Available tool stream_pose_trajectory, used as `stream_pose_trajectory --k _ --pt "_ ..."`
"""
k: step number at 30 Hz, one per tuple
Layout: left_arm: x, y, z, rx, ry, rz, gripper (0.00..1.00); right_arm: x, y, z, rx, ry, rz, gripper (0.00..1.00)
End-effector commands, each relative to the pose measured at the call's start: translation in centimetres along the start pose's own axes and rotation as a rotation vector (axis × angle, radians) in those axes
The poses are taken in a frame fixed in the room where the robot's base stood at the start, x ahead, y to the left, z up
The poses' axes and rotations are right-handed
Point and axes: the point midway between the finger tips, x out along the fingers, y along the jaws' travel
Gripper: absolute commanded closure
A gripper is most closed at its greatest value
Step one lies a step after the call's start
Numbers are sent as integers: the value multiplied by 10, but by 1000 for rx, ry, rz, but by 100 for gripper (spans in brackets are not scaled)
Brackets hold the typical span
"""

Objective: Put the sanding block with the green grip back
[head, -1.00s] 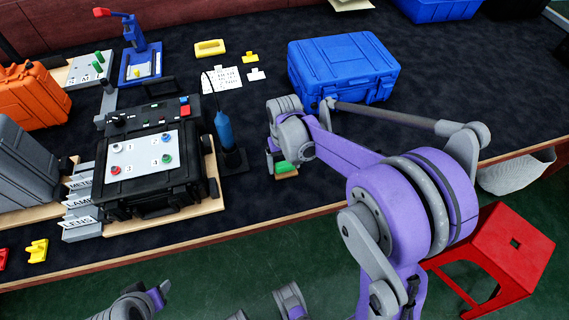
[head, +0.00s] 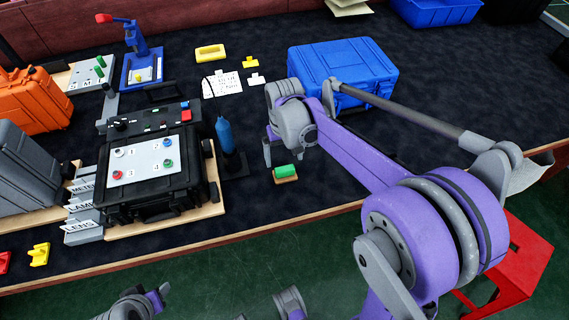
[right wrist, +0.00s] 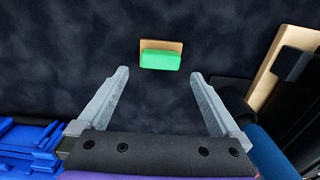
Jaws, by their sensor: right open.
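The sanding block (head: 285,173) has a green grip on a flat wooden base. It lies on the dark bench top near the front edge. In the right wrist view the sanding block (right wrist: 160,59) lies just beyond the fingertips, near the middle of the gap between them, apart from both. My right gripper (right wrist: 159,75) is open and empty. In the head view the right gripper (head: 271,150) hangs just behind and above the block, partly hidden by its own wrist. My left gripper is not clearly seen; only arm parts show at the bottom edge.
A blue bottle-shaped tool (head: 224,134) stands on a black base left of the block. Further left is a black case (head: 150,200) with a numbered panel. A blue case (head: 342,67) stands behind my right arm. A red stool (head: 520,265) is off the bench, at right.

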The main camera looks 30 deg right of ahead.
Motion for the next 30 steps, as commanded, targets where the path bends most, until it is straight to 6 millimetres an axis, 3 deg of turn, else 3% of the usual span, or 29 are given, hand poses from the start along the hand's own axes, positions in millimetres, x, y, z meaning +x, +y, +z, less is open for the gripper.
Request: stream_pose_trajectory --k 1,6,11,14,20,24,30 --pt "-2 0 -1 0 1 0 50 -13 0 0 0 0 0 0" --pt "-6 0 -3 0 2 0 50 -41 0 0 0 0 0 0" --pt "-7 0 -4 0 2 0 50 -54 0 2 -1 3 0 0" --pt "-7 0 -4 0 2 0 50 -58 -4 13 -15 25 -2 0" --pt "-6 0 -4 0 2 0 50 -55 -16 75 -89 156 -16 0" --pt "-6 0 -4 0 2 0 50 -40 -22 125 -149 271 -29 0" --pt "-6 0 -4 0 2 0 50 -14 -25 174 -212 391 -45 0"
